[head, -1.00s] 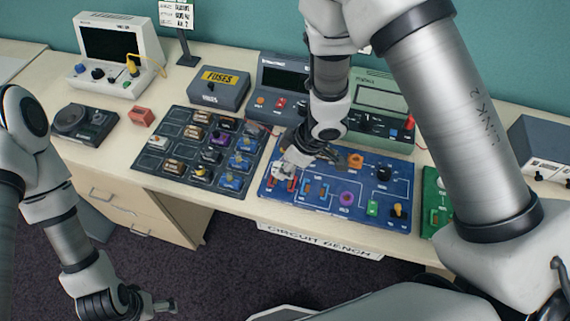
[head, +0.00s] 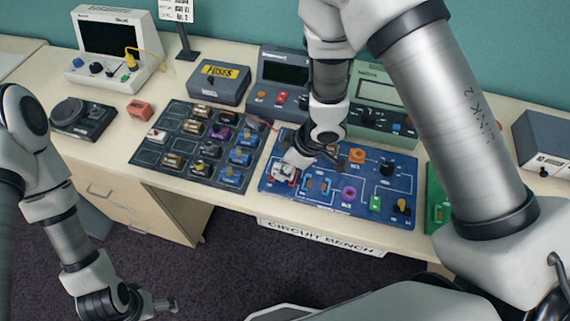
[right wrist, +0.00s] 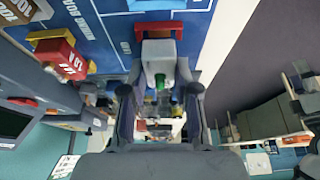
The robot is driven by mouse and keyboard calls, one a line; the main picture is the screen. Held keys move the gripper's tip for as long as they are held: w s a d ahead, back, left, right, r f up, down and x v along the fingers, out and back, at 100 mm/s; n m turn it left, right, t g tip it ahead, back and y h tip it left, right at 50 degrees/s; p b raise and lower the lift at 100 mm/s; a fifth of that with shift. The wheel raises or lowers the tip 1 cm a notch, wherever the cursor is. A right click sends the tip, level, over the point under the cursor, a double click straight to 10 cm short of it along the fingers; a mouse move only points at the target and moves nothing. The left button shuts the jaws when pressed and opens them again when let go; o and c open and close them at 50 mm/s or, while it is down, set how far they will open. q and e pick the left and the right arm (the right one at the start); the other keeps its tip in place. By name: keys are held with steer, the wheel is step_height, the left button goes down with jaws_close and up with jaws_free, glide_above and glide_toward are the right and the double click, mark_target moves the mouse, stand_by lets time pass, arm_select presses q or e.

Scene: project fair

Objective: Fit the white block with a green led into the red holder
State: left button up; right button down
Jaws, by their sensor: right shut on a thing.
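My right gripper (head: 293,161) is shut on the white block (head: 284,173) at the left end of the blue circuit board (head: 325,207). In the right wrist view the white block (right wrist: 158,56) sits between the fingertips (right wrist: 158,92), with its green led (right wrist: 160,81) showing. The red holder (right wrist: 158,28) is right at the block's far end, its red sides showing left and right of it. I cannot tell how deep the block sits in it. In the head view the block and gripper mostly hide the holder. My left gripper (head: 160,304) is low at left, away from the table; its jaw gap is unclear.
A dark tray (head: 150,146) of several small blocks lies left of the board. A fuses box (head: 218,83) and grey and green instruments (head: 378,91) stand behind. A red block (head: 139,109) lies farther left. An orange part (head: 357,156) is on the board near my right gripper.

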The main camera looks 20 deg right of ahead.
steer(key=shift+p, duration=0.5)
stand_by(1.0)
steer(key=shift+f+b, duration=0.5)
steer(key=shift+f, duration=0.2)
stand_by(1.0)
steer(key=c, duration=0.8)
jaws_free()
steer(key=shift+o, duration=0.4)
steer(key=o, duration=0.4)
steer(key=shift+o, duration=0.2)
steer(key=shift+r, duration=0.1)
step_height(320, 180, up, 8)
steer(key=p, duration=0.8)
steer(key=shift+p, duration=0.4)
